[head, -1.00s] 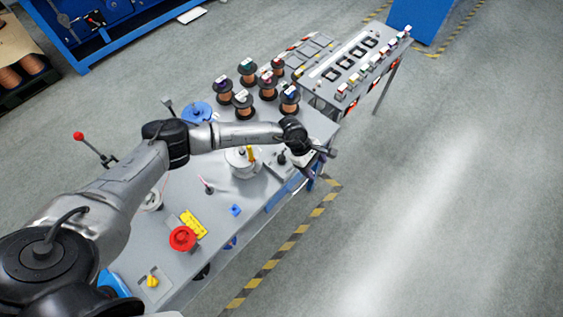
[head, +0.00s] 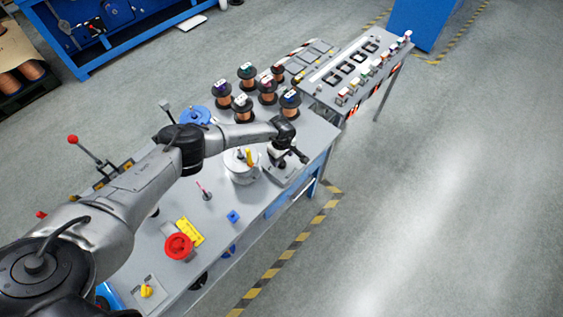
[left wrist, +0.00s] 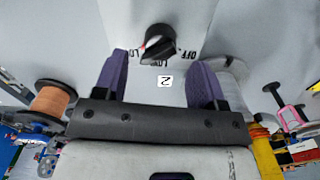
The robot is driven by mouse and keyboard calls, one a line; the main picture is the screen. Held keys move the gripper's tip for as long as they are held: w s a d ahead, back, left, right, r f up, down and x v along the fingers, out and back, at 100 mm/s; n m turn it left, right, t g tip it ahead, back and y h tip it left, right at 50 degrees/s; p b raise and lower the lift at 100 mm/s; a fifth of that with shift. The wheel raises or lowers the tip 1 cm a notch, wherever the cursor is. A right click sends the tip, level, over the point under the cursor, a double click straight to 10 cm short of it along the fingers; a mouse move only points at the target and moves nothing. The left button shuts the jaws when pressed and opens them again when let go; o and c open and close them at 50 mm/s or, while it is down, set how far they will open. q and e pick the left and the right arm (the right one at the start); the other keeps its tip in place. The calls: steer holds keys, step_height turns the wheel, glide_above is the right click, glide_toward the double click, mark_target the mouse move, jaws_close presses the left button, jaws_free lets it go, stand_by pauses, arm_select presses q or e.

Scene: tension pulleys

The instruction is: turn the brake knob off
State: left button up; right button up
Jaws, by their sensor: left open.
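The brake knob (left wrist: 160,44) is black, on a pale panel (left wrist: 182,18) in the left wrist view. OFF is printed to its right and other labels, one reading LOW, below and left. A pale and red mark shows on its left side; I cannot tell its exact setting. My left gripper (left wrist: 157,68) is open and empty, its purple fingers on either side of the panel just short of the knob, not touching it. In the head view the left gripper (head: 290,153) is over the grey unit at the bench's right edge, hiding the knob. My right gripper is not in view.
Several copper spools (head: 267,92) stand behind my gripper. A silver cylinder with a yellow part (head: 241,168) is just left of it. Floor to the right is clear.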

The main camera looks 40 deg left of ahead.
mark_target(282, 161)
arm_select(q)
steer(key=shift+f+b, duration=0.35)
steer(key=shift+f, duration=1.55)
steer(key=c, duration=0.9)
